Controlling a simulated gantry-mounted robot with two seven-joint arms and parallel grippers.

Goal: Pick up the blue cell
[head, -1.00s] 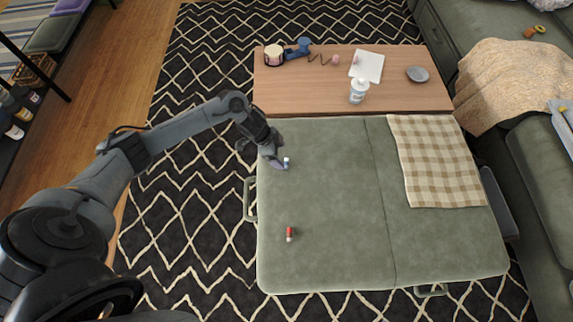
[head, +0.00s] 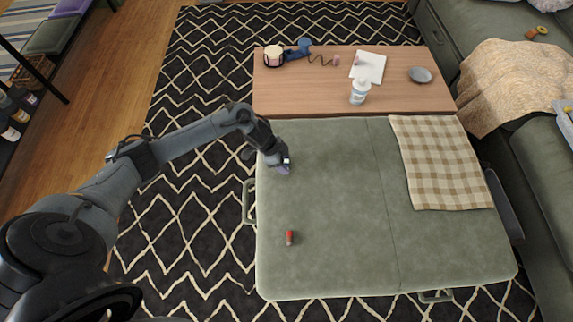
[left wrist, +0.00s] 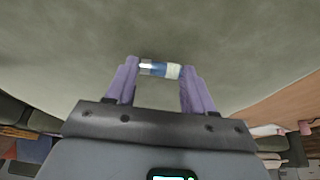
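The blue cell (left wrist: 161,69) is a small cylinder with a blue band, a silver end and a pale end. In the left wrist view it spans the space between the two purple fingertips of my left gripper (left wrist: 160,74), with no clear gap at either end. In the head view my left gripper (head: 284,166) is at the far left part of the green ottoman top (head: 330,210), and only a small pale bit of the cell (head: 286,160) shows there. I cannot tell whether the cell touches the cushion. My right gripper is not in view.
A red cell (head: 290,238) stands on the green top nearer the front. A checked cloth (head: 440,165) covers the right side. Behind is a wooden table (head: 310,95) with a white bottle (head: 360,92), paper (head: 368,66) and a grey dish (head: 419,75). The middle of the green top is clear.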

